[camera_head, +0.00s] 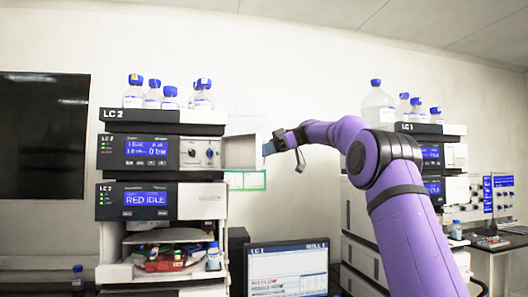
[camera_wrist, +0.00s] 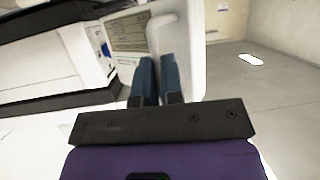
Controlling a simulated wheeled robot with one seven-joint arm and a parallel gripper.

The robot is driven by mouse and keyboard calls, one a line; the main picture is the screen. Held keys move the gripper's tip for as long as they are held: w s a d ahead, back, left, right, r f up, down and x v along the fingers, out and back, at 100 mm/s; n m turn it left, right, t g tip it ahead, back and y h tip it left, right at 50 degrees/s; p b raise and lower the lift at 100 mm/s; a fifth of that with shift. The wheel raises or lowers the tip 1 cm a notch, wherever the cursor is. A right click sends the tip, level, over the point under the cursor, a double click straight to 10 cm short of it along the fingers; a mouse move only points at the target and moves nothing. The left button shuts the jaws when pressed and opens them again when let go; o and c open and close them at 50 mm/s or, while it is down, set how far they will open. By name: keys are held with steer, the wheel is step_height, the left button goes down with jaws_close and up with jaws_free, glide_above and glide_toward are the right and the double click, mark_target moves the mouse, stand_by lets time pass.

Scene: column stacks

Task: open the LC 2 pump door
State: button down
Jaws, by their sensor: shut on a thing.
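In the wrist view the two fingers (camera_wrist: 159,82) pinch the white door (camera_wrist: 190,35); a label shows on the door to the left of the fingers. The exact contact is partly hidden by the fingers.
Blue-capped bottles (camera_head: 168,94) stand on top of the LC 2 stack. A monitor (camera_head: 288,272) stands below my arm. The LC 1 stack (camera_head: 432,150) is at the right, partly behind my arm.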

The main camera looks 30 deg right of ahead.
steer(key=shift+w, duration=0.15)
stand_by(0.3)
steer(key=c, duration=1.6)
jaws_free()
steer(key=shift+w, duration=0.1)
steer(key=shift+d, duration=0.1)
steer(key=v, duration=1)
steer(key=shift+d+r, duration=0.2)
steer(key=shift+d, duration=0.1)
steer(key=shift+d, duration=0.1)
